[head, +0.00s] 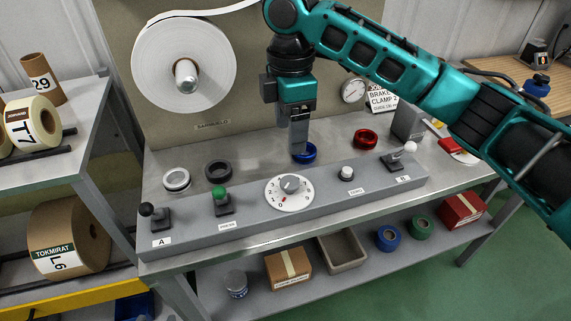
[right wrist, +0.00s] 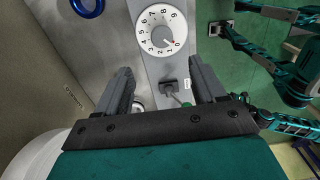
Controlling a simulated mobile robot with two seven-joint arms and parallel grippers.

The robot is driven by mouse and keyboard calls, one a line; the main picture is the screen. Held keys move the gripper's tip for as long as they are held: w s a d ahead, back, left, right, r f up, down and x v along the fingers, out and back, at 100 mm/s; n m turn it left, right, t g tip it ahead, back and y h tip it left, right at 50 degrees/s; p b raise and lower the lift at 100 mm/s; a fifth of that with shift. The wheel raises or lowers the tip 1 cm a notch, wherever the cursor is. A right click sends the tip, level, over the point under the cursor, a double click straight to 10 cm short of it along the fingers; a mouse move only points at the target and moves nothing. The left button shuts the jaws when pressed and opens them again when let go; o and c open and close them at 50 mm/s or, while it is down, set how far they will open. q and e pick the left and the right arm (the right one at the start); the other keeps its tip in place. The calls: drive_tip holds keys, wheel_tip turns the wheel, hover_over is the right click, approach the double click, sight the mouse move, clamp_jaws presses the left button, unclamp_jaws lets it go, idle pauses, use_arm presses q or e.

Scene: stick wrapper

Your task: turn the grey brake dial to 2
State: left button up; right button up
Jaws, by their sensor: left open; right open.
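The grey brake dial (head: 289,185) is a knob on a white numbered disc in the middle of the grey control panel. It also shows in the right wrist view (right wrist: 160,32), ahead of my fingertips. Its red mark appears to be near 0. My right gripper (head: 299,151) hangs with its fingers downward, above the dial and apart from it. In the head view one finger hides the other. In the right wrist view (right wrist: 160,68) its fingers are spread and empty. My left gripper cannot be made out in either view.
A green-knobbed lever (head: 221,200) stands left of the dial and a white button (head: 346,173) right of it. A blue ring (head: 306,152) and a red ring (head: 366,138) lie behind the panel. A large paper roll (head: 150,65) is on the backboard.

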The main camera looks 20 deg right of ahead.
sight(290, 181)
drive_tip(key=f, duration=1.2)
drive_tip(key=shift+s+f, duration=0.15)
drive_tip(key=shift+s, duration=0.05)
drive_tip(key=shift+c, duration=0.2)
drive_tip(key=c, duration=1)
drive_tip(key=shift+m, duration=0.3)
drive_tip(key=m, duration=0.5)
drive_tip(key=shift+m, duration=0.3)
drive_tip(key=m, duration=0.5)
drive_tip(key=shift+m, duration=0.4)
